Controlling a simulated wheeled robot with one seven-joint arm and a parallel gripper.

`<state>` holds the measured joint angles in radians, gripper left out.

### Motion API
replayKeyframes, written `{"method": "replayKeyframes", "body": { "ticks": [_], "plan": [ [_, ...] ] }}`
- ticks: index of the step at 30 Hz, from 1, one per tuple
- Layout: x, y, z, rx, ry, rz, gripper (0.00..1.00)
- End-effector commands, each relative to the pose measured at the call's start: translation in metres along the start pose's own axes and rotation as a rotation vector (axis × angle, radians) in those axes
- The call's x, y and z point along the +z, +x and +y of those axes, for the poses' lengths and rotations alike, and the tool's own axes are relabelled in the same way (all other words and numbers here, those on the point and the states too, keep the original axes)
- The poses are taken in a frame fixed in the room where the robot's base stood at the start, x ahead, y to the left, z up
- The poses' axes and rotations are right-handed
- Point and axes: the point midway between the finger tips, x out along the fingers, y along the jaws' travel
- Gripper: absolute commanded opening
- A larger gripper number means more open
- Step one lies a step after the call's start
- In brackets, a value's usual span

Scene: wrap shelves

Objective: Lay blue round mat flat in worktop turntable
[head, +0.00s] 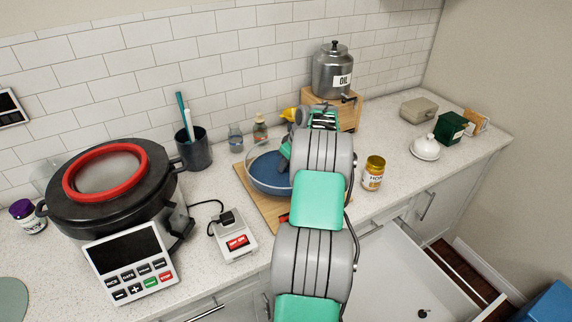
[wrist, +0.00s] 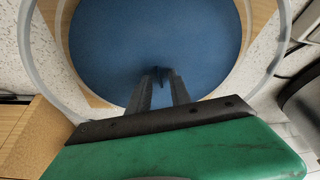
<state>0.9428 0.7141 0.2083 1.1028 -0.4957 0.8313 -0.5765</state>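The blue round mat (head: 266,172) lies inside the clear-walled round turntable (head: 249,158) on the worktop. In the wrist view the mat (wrist: 110,40) looks flat, within the clear ring of the turntable (wrist: 58,97). My gripper (wrist: 162,73) points down over the near part of the mat. Its fingers stand a narrow gap apart, with a small dark mark between the tips. I cannot tell if the tips hold part of the mat. In the head view my arm hides the fingers and the right side of the turntable.
A wooden board (head: 262,206) lies under the turntable. A small scale (head: 233,237) and a large black cooker (head: 112,212) stand left. A honey jar (head: 373,173) stands right. An oil tank (head: 336,72) on a wooden stand is behind. An open drawer (head: 400,275) juts out in front.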

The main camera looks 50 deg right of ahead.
Motion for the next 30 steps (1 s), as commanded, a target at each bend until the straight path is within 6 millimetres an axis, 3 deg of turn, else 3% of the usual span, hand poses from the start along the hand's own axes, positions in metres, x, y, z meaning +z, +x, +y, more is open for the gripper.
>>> {"method": "replayKeyframes", "body": {
  "ticks": [5,12,15,22,23,26,29,30],
  "plan": [
    [0.0,-0.03,0.001,0.005,-0.001,0.004,0.25],
    [0.0,-0.093,0.001,0.004,-0.001,0.002,0.25],
    [-0.001,-0.111,0.001,0.003,0.0,0.002,0.25],
    [-0.004,-0.123,-0.005,0.0,-0.001,0.0,0.25],
    [-0.009,-0.124,-0.011,0.0,-0.002,0.0,0.25],
    [-0.035,-0.133,-0.053,-0.004,-0.005,0.0,0.25],
    [-0.064,-0.145,-0.129,-0.009,0.0,-0.004,0.25],
    [-0.071,-0.151,-0.164,-0.011,0.003,-0.007,0.25]
  ]
}}
